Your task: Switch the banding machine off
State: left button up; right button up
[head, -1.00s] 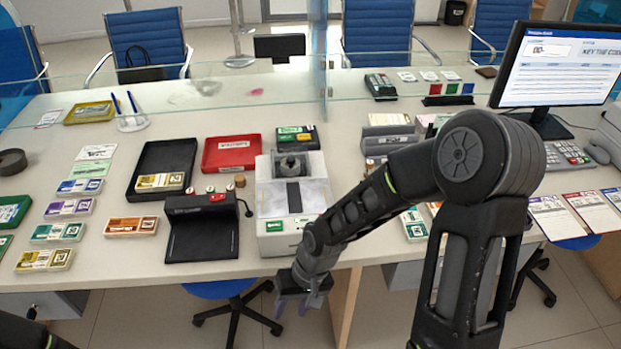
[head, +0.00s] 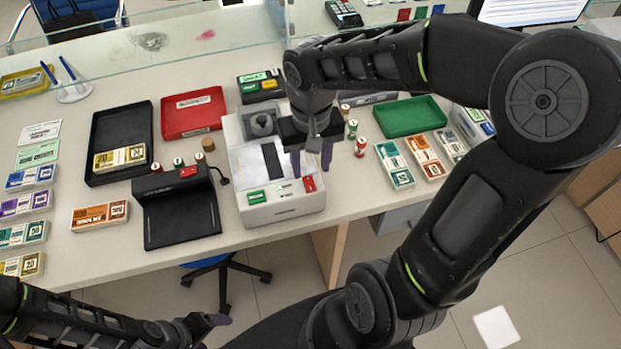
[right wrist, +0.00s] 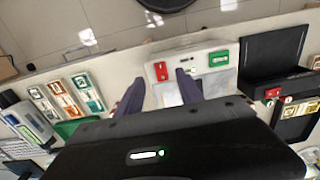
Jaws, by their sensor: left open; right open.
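The banding machine (head: 285,207) is the white machine on the counter, with a dark knob at its back and a dark strip down its top. Its front has a green button (head: 257,197) at left and a red button (head: 309,184) at right. Both show in the right wrist view, red (right wrist: 160,70) and green (right wrist: 219,58). My right gripper (head: 311,158) is open and empty, its fingers pointing down over the machine's right side, behind the red button in the head view. My left gripper (head: 207,326) is low in front of the counter, open and empty.
A black device (head: 180,215) stands left of the machine. Red (head: 193,130) and black (head: 96,175) trays lie behind it. Small cylinders (head: 360,147), a green tray (head: 436,112) and banknote bundles (head: 395,177) lie to the right. A glass screen (head: 120,60) crosses the back.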

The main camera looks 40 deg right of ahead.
aim_at(311, 189)
notch_tip(311, 189, down, 7)
jog(key=shift+r, duration=0.15)
jog(key=shift+c, duration=0.5)
grip_shut()
